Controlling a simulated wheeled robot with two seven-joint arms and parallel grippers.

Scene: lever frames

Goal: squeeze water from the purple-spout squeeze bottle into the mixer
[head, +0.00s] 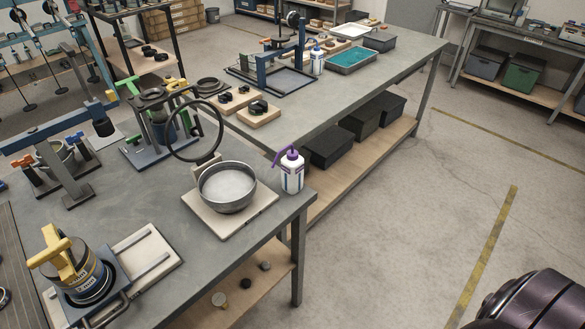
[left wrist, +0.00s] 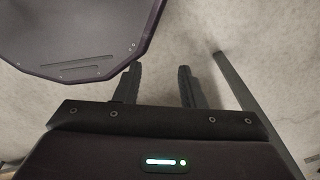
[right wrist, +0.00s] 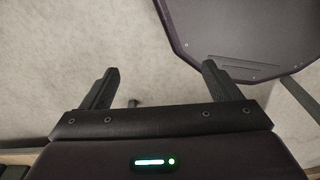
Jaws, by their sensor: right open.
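The squeeze bottle (head: 292,173) is white with a label and a purple cap and curved spout. It stands upright near the right edge of the near bench, just right of the mixer, apart from both grippers. The mixer bowl (head: 228,188) is a round metal bowl with pale contents, on a light square base. A dark ring (head: 195,130) stands upright behind it. My left gripper (left wrist: 158,72) shows in the left wrist view, fingers apart with bare floor between them. My right gripper (right wrist: 158,74) shows in the right wrist view, open and empty over the floor. Neither gripper is in the head view.
A yellow-handled canister (head: 77,270) stands at the near left of the bench. A blue-and-white bottle (head: 317,60) and a teal tray (head: 352,61) are on the far bench. Black bins (head: 329,146) sit on the lower shelf.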

